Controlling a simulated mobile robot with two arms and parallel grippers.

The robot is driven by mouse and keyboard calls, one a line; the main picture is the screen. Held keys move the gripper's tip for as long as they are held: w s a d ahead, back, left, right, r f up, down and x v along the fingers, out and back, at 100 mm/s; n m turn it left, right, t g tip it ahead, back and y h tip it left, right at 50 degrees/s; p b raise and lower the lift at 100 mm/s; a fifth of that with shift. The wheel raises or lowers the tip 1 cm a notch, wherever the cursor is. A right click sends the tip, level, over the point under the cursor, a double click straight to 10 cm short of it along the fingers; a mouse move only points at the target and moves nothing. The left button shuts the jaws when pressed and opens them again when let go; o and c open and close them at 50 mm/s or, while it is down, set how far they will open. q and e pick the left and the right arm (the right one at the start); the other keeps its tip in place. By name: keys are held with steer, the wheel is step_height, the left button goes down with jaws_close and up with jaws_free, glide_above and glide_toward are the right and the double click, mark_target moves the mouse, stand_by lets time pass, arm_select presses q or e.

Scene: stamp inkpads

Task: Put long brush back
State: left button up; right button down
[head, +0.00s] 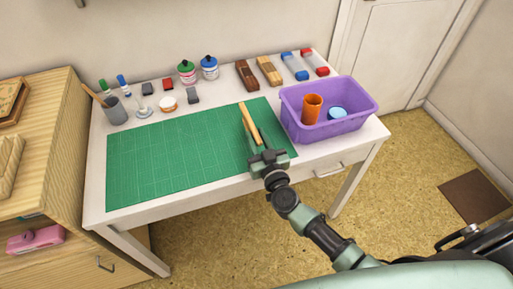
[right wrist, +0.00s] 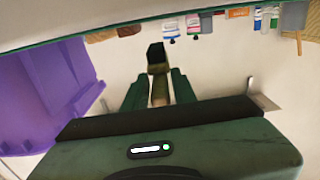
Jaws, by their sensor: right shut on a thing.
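My right gripper (head: 262,157) is shut on a long brush, held above the right part of the green mat. The brush (head: 249,122) looks like a tan stick in the head view, pointing away toward the wall. In the right wrist view the brush (right wrist: 157,58) has a dark, blocky end beyond the fingers of the right gripper (right wrist: 159,92). A grey cup (head: 115,112) at the table's left end has a brown stick (head: 94,96) leaning in it. My left gripper is out of view.
A purple bin (head: 347,129) with an orange cup (head: 312,108) and a blue round thing (head: 337,113) stands right of the mat (head: 165,158). Ink bottles (head: 209,68), wooden blocks (head: 247,75) and other small items line the table's back. Most of the mat is clear.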

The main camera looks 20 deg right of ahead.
step_height(320, 180, down, 3)
steer(key=shift+f+b, duration=0.15)
steer(key=shift+b, duration=0.6)
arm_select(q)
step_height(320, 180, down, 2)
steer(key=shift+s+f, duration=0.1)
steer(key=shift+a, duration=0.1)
arm_select(e)
steer(key=c, duration=1.1)
jaws_free()
steer(key=shift+f, duration=0.1)
steer(key=shift+c, duration=0.2)
